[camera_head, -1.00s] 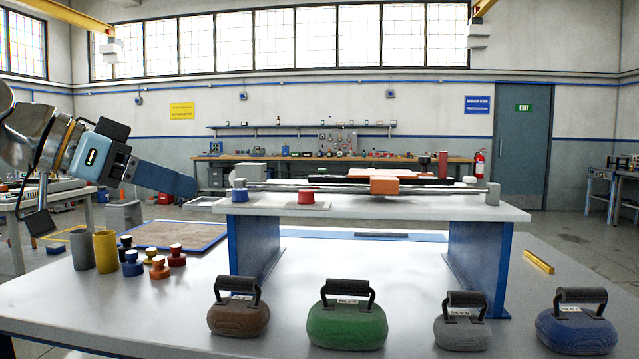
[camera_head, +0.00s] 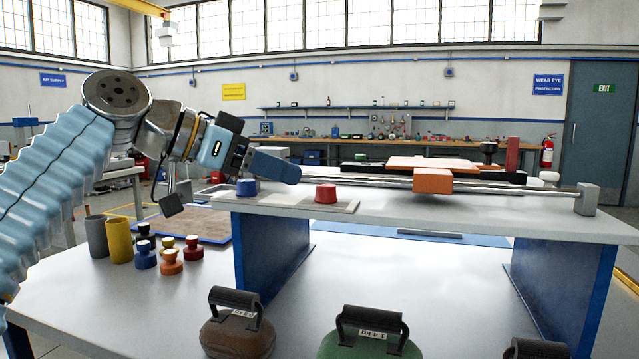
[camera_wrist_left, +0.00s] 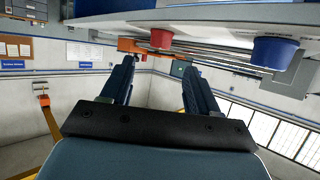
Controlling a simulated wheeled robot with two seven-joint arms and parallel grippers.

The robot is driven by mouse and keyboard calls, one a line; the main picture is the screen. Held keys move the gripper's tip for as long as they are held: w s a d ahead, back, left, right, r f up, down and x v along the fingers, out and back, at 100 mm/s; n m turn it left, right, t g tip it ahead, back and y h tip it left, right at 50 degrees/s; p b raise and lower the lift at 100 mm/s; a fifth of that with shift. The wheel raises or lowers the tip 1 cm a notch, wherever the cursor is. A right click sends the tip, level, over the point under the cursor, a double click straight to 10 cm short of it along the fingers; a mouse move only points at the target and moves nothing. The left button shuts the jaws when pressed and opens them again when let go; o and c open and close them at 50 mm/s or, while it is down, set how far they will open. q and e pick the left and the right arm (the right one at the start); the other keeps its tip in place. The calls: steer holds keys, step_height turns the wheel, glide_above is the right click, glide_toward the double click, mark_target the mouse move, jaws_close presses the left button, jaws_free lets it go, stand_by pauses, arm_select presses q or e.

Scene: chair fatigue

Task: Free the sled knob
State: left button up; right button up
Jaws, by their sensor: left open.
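The orange sled (camera_head: 433,181) sits on metal rods (camera_head: 530,190) above a white raised bench (camera_head: 470,213). A red knob (camera_head: 326,194) and a blue knob (camera_head: 246,187) stand on a flat plate at the bench's left. I cannot tell which knob is the sled knob. My left gripper (camera_head: 296,174) is level, pointing right, above and apparently behind these two knobs. In the left wrist view its fingers (camera_wrist_left: 158,66) are apart with nothing between them. The red knob (camera_wrist_left: 161,39), blue knob (camera_wrist_left: 273,52) and sled (camera_wrist_left: 130,46) appear upside down beyond them.
Several small coloured knobs (camera_head: 171,262) and grey and yellow cups (camera_head: 119,240) stand on the lower table at left. Brown (camera_head: 238,337) and green (camera_head: 369,345) handled weights stand in front. A grey end block (camera_head: 588,199) closes the rods at right.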

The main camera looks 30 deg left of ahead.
mark_target(323, 186)
arm_select(q)
steer(key=x, duration=0.8)
steer(key=c, duration=1)
